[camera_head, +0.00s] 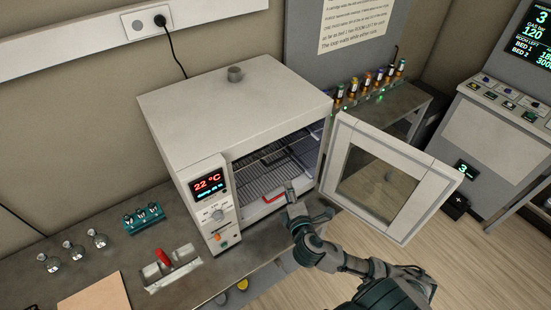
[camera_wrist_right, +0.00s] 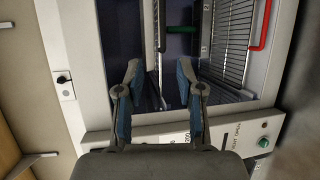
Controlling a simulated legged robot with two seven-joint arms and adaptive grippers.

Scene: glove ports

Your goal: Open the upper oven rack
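The oven (camera_head: 235,105) stands on the bench with its door (camera_head: 410,215) swung wide open to the right. Wire racks (camera_head: 262,172) show inside, and a red handle (camera_head: 272,197) shows low at the opening. In the right wrist view, the picture is turned sideways. The red handle (camera_wrist_right: 265,25) is on the rack at the right, and a green handle (camera_wrist_right: 182,29) is on another rack left of it. My right gripper (camera_head: 308,204) is in front of the opening, fingers apart and empty. The green handle lies just beyond its fingertips (camera_wrist_right: 160,72), apart from them. My left gripper is out of view.
The open door is close to the right of my right arm. The control panel (camera_head: 210,205) borders the opening on the left. A red-handled tool (camera_head: 172,268), a teal vial rack (camera_head: 144,218) and several flasks (camera_head: 73,250) lie on the bench at left.

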